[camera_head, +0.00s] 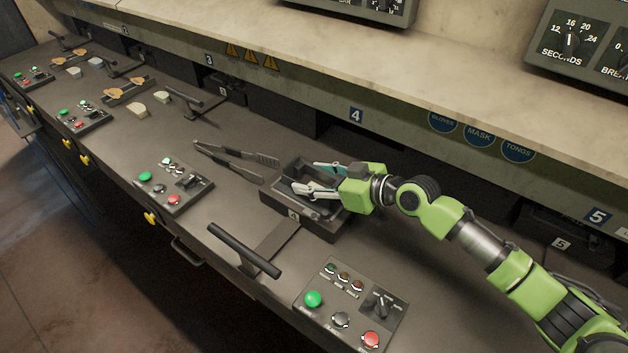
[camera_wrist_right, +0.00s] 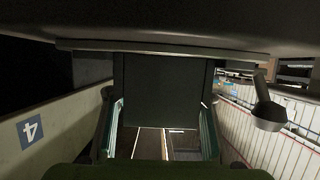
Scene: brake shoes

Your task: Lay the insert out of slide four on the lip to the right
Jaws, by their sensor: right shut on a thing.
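The slide four (camera_head: 267,203) is a dark open drawer with a "4" label, pulled out on the bench under the blue 4 sign. My right gripper (camera_head: 312,187) reaches into it from the right. Its fingers are shut on a dark block, which looks like the insert (camera_wrist_right: 160,88); it fills the space between the fingers in the wrist view. In the head view the fingers and drawer walls hide most of the block. The lip to the right of the slide cannot be made out clearly. My left gripper is not in view.
Black tongs (camera_head: 238,160) lie just left of the drawer. A T-handle (camera_head: 243,250) stands in front of it. A button panel (camera_head: 350,303) is at the front right, another (camera_head: 173,187) to the left. The overhanging shelf (camera_head: 440,85) is close behind my arm.

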